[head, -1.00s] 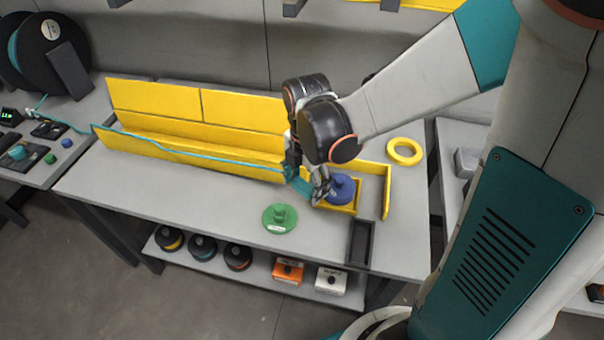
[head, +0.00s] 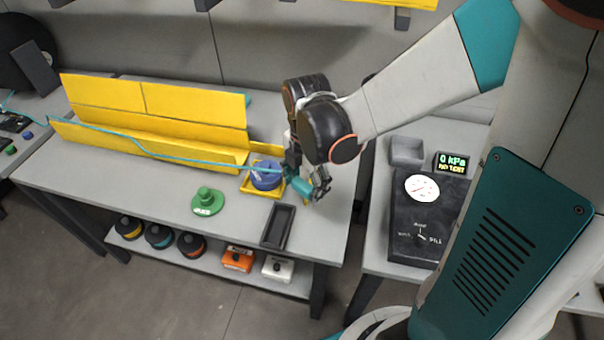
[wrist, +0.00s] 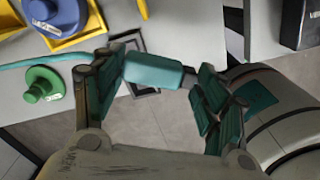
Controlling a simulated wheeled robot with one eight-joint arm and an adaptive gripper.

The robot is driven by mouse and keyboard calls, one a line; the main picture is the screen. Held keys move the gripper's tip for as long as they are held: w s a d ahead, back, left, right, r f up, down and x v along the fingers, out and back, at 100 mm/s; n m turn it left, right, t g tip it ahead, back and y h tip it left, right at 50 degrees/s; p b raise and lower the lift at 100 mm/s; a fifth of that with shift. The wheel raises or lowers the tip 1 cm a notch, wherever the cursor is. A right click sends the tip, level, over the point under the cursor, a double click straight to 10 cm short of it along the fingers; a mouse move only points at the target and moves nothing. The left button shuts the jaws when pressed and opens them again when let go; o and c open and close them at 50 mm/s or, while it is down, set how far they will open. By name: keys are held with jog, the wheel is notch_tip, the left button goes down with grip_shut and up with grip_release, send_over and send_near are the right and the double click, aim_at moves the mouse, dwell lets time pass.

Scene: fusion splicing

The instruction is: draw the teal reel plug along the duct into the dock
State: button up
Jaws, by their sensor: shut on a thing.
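My gripper (head: 318,186) is shut on the teal plug (head: 299,186), just right of the yellow square tray. In the wrist view the teal plug (wrist: 152,72) lies across between the fingers, over the bench's edge. The teal line (head: 180,160) runs from the left along the yellow duct (head: 130,138), past the tray, to the plug. A blue knobbed piece (head: 266,177) sits in the yellow tray (head: 246,188). The blue piece (wrist: 62,14) and a green knobbed piece (wrist: 40,90) also show in the wrist view. I cannot tell which thing is the dock.
The green piece (head: 207,202) stands on the bench, left of an empty dark tray (head: 278,226). A gap separates this bench from the right one, which holds a black gauge box (head: 425,225), a display (head: 453,163) and a grey bin (head: 407,151). Reels and boxes fill the lower shelf.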

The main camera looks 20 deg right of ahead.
jog(key=shift+s+d, duration=0.1)
jog(key=shift+d, duration=0.1)
jog(key=shift+a, duration=0.1)
jog(key=a+f+m+b, duration=0.2)
jog(key=a+m, duration=0.5)
jog(key=m, duration=0.5)
jog(key=shift+s+a, duration=0.25)
jog(key=shift+s, duration=0.1)
jog(key=shift+f, duration=0.1)
jog(key=f+b, duration=0.1)
jog(key=f, duration=0.1)
jog(key=f+b, duration=0.4)
jog(key=shift+a+f, duration=0.1)
jog(key=shift+a, duration=0.25)
jog(key=shift+w+a+f, duration=0.1)
jog(key=shift+a+f, duration=0.05)
jog(key=shift+f, duration=1.1)
